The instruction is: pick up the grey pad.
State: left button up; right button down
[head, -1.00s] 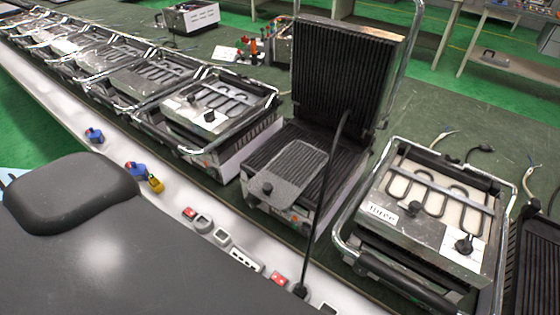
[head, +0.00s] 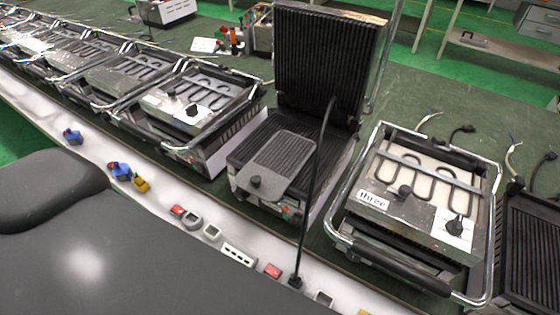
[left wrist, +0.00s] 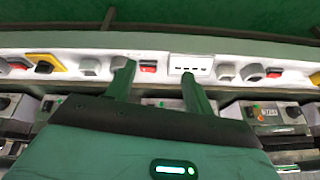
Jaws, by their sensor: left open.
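The grey pad (head: 286,154) is a flat, finely textured plate with a dark knob at its front end. It lies on the ribbed lower plate of the open grill (head: 246,147), in the middle of the head view. A black cable crosses in front of its right side. My left gripper (left wrist: 158,68) shows only in the left wrist view, open with nothing between its two green fingers. It points toward the white control strip, and I cannot make out the pad in that view. My right gripper is not in view.
The grill's ribbed lid (head: 328,62) stands upright behind the pad. A grill marked "three" (head: 400,200) with a bare heating element is to the right, another grill (head: 190,105) to the left. The white strip (head: 150,215) with switches and sockets runs along the front.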

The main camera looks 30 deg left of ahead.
pick_arm(q)
jog(key=w+d+r+m+t, duration=0.2)
jog(key=w+r+m+t, duration=0.9)
jog(key=w+r, duration=0.9)
jog(key=w+d+r+m+g+h, duration=0.1)
jog(key=w+d+r+m+h, duration=0.25)
jog(key=d+m+h, duration=0.6)
jog(key=w+d+r+m+g+h, duration=0.15)
jog(key=d+r+m+h, duration=0.45)
jog(key=m, duration=0.6)
jog(key=m+g+y, duration=1.3)
jog(key=m+y, duration=0.3)
jog(key=m, duration=0.3)
send_over(256, 179)
jog(key=f, duration=1.1)
jog(key=shift+w+a, duration=0.1)
jog(key=shift+w, duration=0.15)
jog(key=shift+s+f+p, duration=0.2)
jog(key=shift+f+p, duration=0.1)
jog(key=shift+f, duration=3.7)
